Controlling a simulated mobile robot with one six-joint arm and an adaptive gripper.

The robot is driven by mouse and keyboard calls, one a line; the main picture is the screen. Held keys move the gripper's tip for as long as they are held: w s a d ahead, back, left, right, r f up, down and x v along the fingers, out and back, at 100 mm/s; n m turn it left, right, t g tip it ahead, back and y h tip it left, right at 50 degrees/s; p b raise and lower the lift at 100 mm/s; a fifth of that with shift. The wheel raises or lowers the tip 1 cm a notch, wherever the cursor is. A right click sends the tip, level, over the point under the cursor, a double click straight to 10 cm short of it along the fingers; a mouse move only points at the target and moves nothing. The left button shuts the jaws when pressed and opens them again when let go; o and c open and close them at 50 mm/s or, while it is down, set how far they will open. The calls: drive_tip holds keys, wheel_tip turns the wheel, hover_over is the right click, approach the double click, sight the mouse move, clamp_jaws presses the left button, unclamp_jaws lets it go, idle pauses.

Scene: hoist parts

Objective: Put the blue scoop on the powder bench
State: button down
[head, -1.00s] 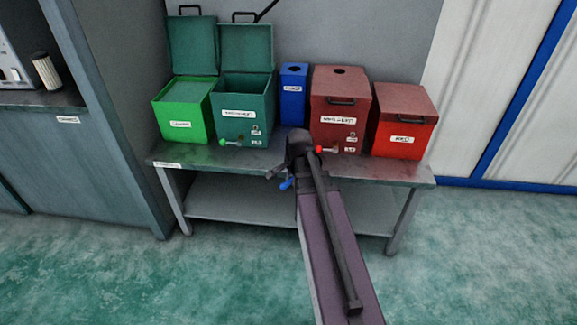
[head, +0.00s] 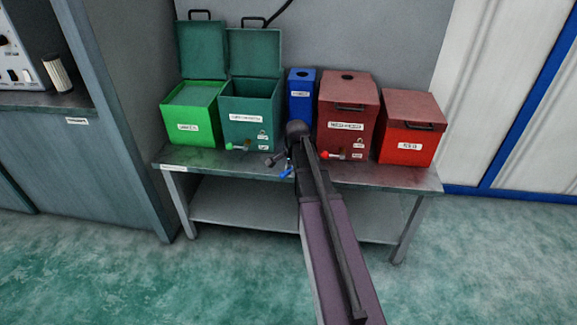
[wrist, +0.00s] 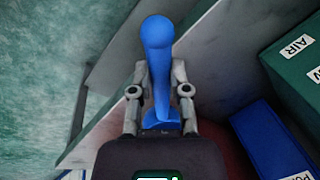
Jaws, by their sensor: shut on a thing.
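The blue scoop (wrist: 158,65) is held between the two fingers of my gripper (wrist: 160,75) in the wrist view, with its rounded end pointing away from the palm. In the head view the scoop (head: 287,173) shows as a small blue shape beside my gripper (head: 281,162), in line with the front edge of a grey metal bench (head: 230,169). The bench carries a small label at its left front that is too small to read. The scoop appears above the bench edge; the exact gap is unclear. My arm hides the middle of the bench.
On the bench stand a bright green box (head: 192,125), a dark green open-lidded box (head: 250,112), a blue box (head: 299,105), a tall dark red box (head: 347,108) and a red box (head: 408,135). Taps stick out in front. A strip of bench top along the front is clear.

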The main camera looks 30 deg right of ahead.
drive_tip(key=w, duration=0.4)
drive_tip(key=w+d, duration=0.1)
drive_tip(key=w, duration=0.2)
drive_tip(key=shift+d+f, duration=0.1)
drive_tip(key=shift+f, duration=0.25)
drive_tip(key=shift+f+b, duration=0.1)
drive_tip(key=shift+b, duration=0.25)
drive_tip(key=shift+s+b+x, duration=0.15)
drive_tip(key=shift+b+x, duration=0.65)
drive_tip(key=shift+b, duration=0.05)
drive_tip(key=shift+s+b+x, duration=0.2)
drive_tip(key=shift+b+x, duration=0.6)
drive_tip(key=shift+b, duration=0.05)
drive_tip(key=shift+f, duration=0.2)
drive_tip(key=c, duration=0.6)
unclamp_jaws()
drive_tip(key=shift+r, duration=0.2)
drive_tip(key=p+v, duration=1.1)
drive_tip(key=v, duration=0.1)
drive_tip(key=shift+p, duration=0.4)
